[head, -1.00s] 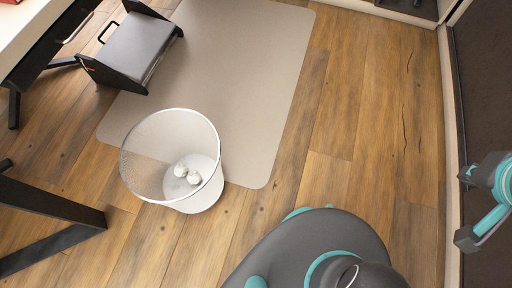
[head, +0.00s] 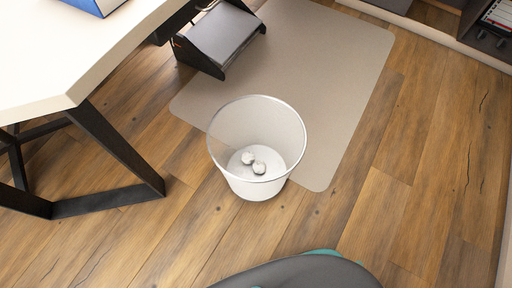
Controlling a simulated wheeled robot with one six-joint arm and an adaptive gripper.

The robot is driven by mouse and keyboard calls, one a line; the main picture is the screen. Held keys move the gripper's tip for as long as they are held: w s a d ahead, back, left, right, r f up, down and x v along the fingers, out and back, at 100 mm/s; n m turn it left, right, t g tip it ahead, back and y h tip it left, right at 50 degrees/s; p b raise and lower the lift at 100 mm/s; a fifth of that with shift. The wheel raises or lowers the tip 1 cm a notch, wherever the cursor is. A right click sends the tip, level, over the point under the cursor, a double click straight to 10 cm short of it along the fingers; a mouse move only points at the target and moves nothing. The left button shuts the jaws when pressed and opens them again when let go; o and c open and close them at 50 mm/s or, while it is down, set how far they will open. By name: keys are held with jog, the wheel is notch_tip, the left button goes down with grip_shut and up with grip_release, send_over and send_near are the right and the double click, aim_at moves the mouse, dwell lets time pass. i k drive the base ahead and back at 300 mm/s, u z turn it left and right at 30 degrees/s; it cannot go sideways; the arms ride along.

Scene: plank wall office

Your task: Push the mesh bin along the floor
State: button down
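The mesh bin (head: 257,187) is a white, round, open-topped bin standing upright on the wooden floor. It stands at the front left edge of a beige floor mat and overlaps it. A few crumpled white paper balls (head: 254,161) lie in its bottom. The bin stands ahead of my base, with a strip of bare floor between them. My gripper is outside the head view now.
The beige mat (head: 335,60) lies behind the bin. A dark footrest (head: 222,38) stands at its far left. A white desk (head: 60,60) with black angled legs (head: 108,203) is on the left. Shelves (head: 488,28) stand at the far right. The right floor is clear.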

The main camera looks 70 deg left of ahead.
aim_at(267, 127)
jog(key=k, duration=1.25)
jog(key=u, duration=1.85)
